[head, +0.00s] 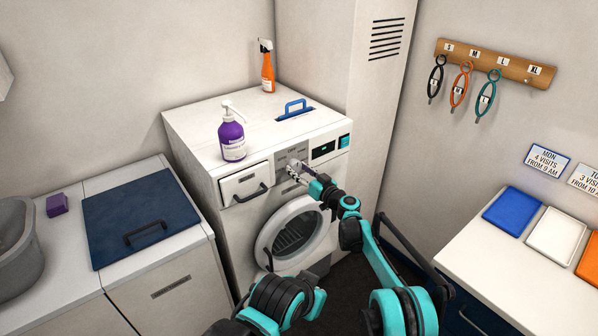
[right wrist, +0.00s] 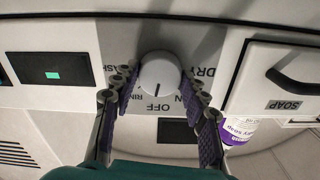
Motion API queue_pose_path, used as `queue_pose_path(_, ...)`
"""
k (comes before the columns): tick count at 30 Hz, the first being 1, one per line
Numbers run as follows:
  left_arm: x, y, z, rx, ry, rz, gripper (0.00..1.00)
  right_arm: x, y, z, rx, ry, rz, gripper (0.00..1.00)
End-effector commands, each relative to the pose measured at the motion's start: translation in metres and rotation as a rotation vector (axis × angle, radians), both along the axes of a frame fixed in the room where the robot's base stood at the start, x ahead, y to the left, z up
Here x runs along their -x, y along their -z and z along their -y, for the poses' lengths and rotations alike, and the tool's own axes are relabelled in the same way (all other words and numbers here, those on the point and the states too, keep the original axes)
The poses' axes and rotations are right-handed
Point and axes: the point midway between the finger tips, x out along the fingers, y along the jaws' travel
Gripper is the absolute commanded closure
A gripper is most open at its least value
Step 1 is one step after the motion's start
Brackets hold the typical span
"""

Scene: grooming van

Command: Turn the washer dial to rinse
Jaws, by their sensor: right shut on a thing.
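The washer (head: 232,210) stands against the wall in the head view. Its round white dial (right wrist: 160,76) sits on a grey panel (head: 292,155) beside the soap drawer. In the right wrist view, my right gripper (right wrist: 159,92) is shut on the dial, with a purple-padded finger on each side. The dial's short dark mark points to the OFF label. A label starting RIN, partly hidden by a finger, lies just left of OFF. DRY and part of WASH also show. In the head view, my right gripper (head: 300,172) covers the dial. My left gripper is not in view.
The soap drawer (head: 246,184) is left of the dial and a small display (head: 323,150) is right. The round door (head: 292,232) is below. A purple pump bottle (head: 232,138) and orange spray bottle (head: 268,70) stand on top.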

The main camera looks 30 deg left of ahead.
Motion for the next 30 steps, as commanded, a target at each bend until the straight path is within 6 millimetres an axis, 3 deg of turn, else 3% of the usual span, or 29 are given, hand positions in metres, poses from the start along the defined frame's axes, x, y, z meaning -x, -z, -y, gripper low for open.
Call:
queue_pose_path(18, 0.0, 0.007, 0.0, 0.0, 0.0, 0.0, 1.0, -0.0001, 0.0002, 0.0, -0.184, 0.0, -0.444, 0.85)
queue_pose_path(30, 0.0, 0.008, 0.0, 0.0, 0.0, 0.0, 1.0, -0.0002, -0.0001, 0.0001, -0.232, 0.0, -0.561, 0.85)
